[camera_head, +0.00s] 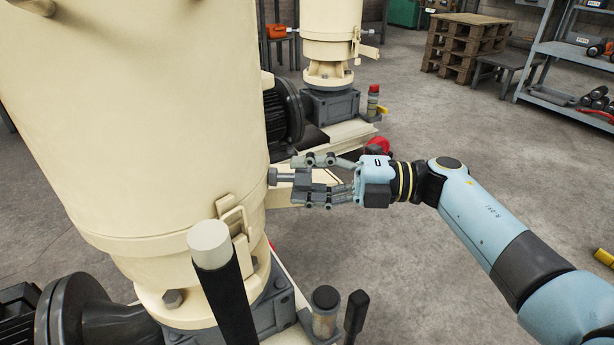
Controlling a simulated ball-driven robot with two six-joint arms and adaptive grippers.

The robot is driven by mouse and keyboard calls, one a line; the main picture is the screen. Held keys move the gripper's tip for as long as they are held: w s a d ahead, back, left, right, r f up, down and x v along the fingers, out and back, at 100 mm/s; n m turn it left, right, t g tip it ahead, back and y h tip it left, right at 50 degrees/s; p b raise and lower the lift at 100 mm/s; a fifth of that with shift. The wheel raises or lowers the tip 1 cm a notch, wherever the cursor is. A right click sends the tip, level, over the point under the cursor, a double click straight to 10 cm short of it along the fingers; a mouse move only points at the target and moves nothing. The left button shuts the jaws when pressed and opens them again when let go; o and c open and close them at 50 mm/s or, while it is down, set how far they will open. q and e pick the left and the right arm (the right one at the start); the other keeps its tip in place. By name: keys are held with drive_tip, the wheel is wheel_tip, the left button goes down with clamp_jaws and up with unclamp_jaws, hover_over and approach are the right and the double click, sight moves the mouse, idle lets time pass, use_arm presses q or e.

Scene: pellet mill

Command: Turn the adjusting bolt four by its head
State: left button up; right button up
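A grey adjusting bolt (282,177) sticks out to the right from the side of the large cream mill body (170,120). I cannot read a number on it. My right gripper (301,178) comes in from the right at the bolt's outer end. Its two grey fingers are apart, one above and one below the bolt's line, with the bolt's end between or just behind the fingertips. The fingertips hide part of the head, so contact is not clear. My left gripper is not in the view.
A cream latch bracket (236,218) and a pale-topped black lever (209,244) stand in front, left of the gripper. A small jar (325,310) is below. A second mill (332,40) stands behind. The floor on the right is mostly free.

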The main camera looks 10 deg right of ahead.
drive_tip(key=shift+o, duration=0.6)
drive_tip(key=v, duration=1.2)
